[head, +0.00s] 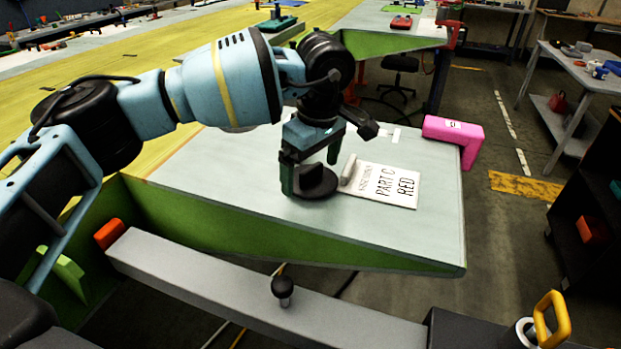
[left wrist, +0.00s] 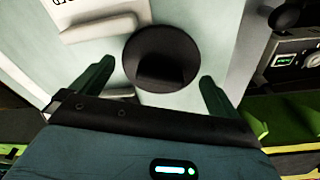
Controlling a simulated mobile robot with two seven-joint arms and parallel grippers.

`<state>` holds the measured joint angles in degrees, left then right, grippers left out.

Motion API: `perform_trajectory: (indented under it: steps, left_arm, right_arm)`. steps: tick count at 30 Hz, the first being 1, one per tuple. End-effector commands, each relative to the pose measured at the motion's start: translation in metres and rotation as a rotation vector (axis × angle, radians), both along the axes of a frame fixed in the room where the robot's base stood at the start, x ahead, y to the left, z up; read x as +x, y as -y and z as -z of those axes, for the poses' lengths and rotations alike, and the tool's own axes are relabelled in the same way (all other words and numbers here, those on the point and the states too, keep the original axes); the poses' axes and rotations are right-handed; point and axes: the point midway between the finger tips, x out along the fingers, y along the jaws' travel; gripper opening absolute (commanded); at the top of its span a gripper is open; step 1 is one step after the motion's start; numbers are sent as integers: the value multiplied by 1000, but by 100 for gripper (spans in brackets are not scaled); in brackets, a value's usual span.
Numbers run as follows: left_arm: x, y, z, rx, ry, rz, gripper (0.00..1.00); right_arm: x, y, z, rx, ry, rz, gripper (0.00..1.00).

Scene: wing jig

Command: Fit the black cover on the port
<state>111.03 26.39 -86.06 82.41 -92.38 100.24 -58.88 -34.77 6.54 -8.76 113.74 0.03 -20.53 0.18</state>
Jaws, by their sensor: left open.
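The black cover (head: 318,184) is a round black disc with a raised grip tab. It lies on the pale wing surface (head: 240,190) near its front edge. My left gripper (head: 311,172) is right above it, pointing down, with its green fingers apart. In the left wrist view the cover (left wrist: 160,50) appears centred between the two open fingertips (left wrist: 157,74), and the tab lies in the gap. I cannot tell if the fingers touch it. No port opening shows; whether one lies under the cover is hidden. My right gripper is out of view.
A pink bracket (head: 455,138) sits at the wing's right corner. A grey beam with a black knob (head: 283,288) runs along the front. The wing left of the gripper is clear.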

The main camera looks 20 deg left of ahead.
Motion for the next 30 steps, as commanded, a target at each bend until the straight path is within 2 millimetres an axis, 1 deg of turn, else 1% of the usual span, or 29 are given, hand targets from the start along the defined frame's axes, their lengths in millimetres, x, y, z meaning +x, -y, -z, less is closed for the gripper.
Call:
perform_trajectory:
  steps: [3, 10, 20, 21, 30]
  left_arm:
    - [0, -1, 8, 0, 0, 0, 100]
    - [0, -1, 9, 0, 0, 0, 100]
    - [0, -1, 9, 0, 0, 0, 57]
    - [0, -1, 9, 0, 0, 0, 55]
    - [1, -1, 5, 0, 0, 0, 55]
  right_arm:
    - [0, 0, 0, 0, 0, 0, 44]
    - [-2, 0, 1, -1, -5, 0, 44]
    - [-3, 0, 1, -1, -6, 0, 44]
    - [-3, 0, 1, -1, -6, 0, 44]
    - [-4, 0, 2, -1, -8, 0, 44]
